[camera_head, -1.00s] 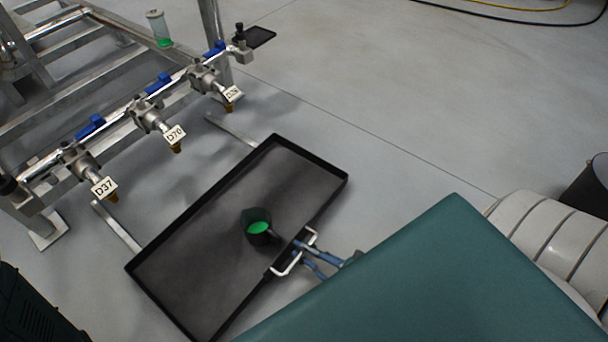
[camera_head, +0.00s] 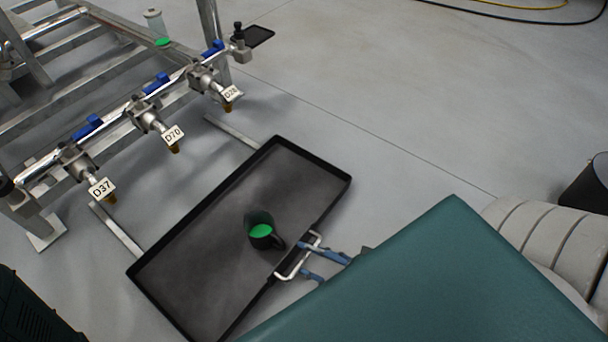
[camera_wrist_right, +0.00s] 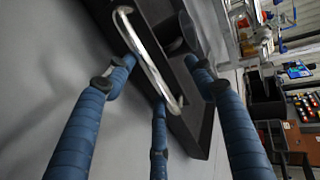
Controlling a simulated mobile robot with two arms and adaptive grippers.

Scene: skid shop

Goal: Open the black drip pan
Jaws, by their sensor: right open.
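The black drip pan (camera_head: 185,300) is a wide, shallow rectangular tray, out in front of the metal frame beside two flat rails. Its pale metal handle (camera_head: 298,257) is on the near right edge; the handle also shows in the right wrist view (camera_wrist_right: 148,58). My right gripper (camera_head: 310,262) is open at the handle, its blue fingers pointing at it. In the right wrist view its fingertips (camera_wrist_right: 160,82) lie on both sides of the handle bar; I cannot tell whether they touch it. My left gripper is not in view.
A black cup with green contents (camera_head: 262,232) stands in the pan near the handle. Valves with tags D37 (camera_head: 101,189), D70 (camera_head: 173,136) and D28 line the frame. A teal surface (camera_head: 430,285) blocks the lower right.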

